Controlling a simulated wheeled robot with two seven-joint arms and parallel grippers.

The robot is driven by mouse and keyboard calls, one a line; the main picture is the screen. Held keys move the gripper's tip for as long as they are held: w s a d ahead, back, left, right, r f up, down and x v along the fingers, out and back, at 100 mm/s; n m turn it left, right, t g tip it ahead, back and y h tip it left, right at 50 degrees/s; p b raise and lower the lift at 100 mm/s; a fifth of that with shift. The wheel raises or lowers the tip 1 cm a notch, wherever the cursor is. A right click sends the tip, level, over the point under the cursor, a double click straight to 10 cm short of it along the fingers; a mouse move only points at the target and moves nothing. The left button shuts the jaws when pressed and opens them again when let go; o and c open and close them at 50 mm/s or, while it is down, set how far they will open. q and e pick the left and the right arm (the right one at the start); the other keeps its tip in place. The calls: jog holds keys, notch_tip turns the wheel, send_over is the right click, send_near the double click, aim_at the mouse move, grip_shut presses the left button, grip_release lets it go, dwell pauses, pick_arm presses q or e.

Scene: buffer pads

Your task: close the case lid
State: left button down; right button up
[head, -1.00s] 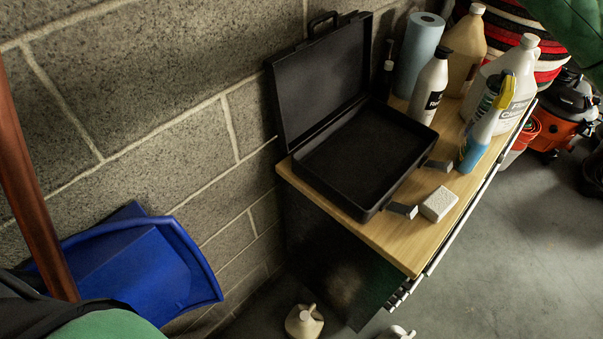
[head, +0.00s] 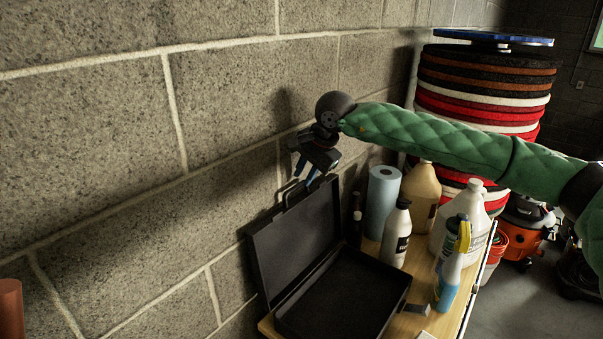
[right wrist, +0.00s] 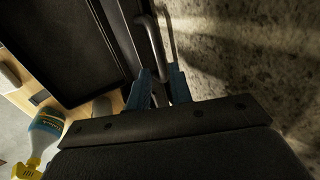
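The black case (head: 342,298) stands open on the wooden-topped cabinet, its lid (head: 298,236) raised and leaning back toward the block wall. The lid's handle (head: 297,190) is on its top edge; the handle also shows in the right wrist view (right wrist: 151,42). My right gripper (head: 307,175) is just above the lid's top edge, near the handle, pointing down. In the right wrist view its two blue fingertips (right wrist: 159,76) are apart, with the lid's edge and handle just beyond them. I cannot tell whether they touch. My left gripper is out of view.
A blue paper roll (head: 382,202), a white bottle (head: 396,232), large jugs (head: 465,216) and a spray bottle (head: 449,279) stand right of the case. The wall (head: 220,130) is close behind the lid. A grey block (head: 416,309) lies by the case's right side.

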jog(key=shift+w+a+f, duration=0.15)
jog(key=shift+a+f, duration=0.05)
jog(key=shift+f, duration=0.15)
jog(key=shift+p+x, duration=0.5)
jog(key=shift+x, duration=0.35)
jog(key=shift+d, duration=0.15)
grip_shut()
jog(key=shift+f, duration=0.1)
